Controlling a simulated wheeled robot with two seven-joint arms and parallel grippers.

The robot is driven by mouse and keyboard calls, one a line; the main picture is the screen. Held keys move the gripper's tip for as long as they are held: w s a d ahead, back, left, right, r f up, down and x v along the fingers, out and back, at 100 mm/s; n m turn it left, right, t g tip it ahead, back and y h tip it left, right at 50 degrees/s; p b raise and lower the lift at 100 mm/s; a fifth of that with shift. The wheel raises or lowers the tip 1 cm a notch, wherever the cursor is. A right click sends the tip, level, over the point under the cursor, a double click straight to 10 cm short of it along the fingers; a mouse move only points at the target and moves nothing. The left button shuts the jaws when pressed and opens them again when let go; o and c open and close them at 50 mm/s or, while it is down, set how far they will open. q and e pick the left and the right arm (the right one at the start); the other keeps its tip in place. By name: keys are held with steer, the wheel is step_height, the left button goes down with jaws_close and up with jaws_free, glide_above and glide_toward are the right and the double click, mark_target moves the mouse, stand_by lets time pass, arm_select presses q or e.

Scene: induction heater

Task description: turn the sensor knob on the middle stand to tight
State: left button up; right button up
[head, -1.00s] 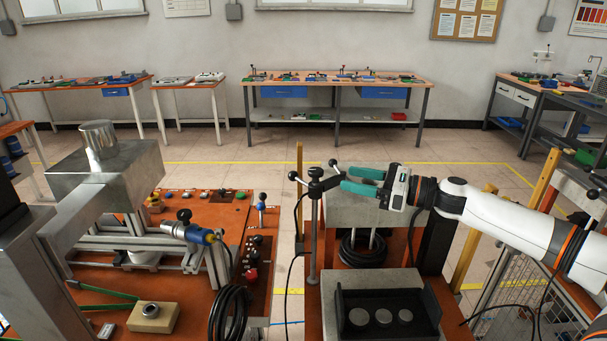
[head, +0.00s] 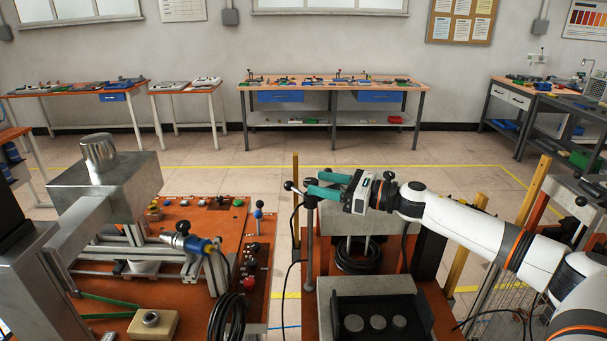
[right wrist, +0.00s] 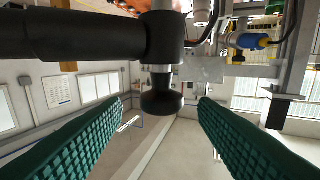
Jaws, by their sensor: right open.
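The middle stand (head: 309,245) is a dark upright post with a black clamp and ball-ended handles at its top. One black ball handle (head: 288,185) sticks out to the left. My right gripper (head: 310,186) is open at the top of the stand, its teal fingers pointing left and partly hiding the clamp. In the right wrist view, a round black knob (right wrist: 162,100) lies between the two open fingertips (right wrist: 162,102), with a gap on each side. I cannot tell how deep it sits between them. My left gripper is not in view.
A thick black arm (right wrist: 80,36) of the stand crosses the upper left of the wrist view. A grey block (head: 365,222) stands behind the post, and a dark tray (head: 378,300) with round discs is in front. A blue-and-yellow sensor (head: 190,243) is on the left bench.

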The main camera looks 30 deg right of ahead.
mark_target(310, 180)
steer(key=p+x, duration=0.1)
steer(key=x, duration=0.1)
steer(key=p+x, duration=0.1)
steer(key=shift+w+a+r, duration=0.25)
steer(key=shift+w, duration=0.05)
steer(key=shift+w+a+f, duration=0.25)
steer(key=shift+w+a, duration=0.2)
steer(key=shift+w, duration=0.2)
steer(key=c, duration=1)
steer(key=shift+o, duration=0.2)
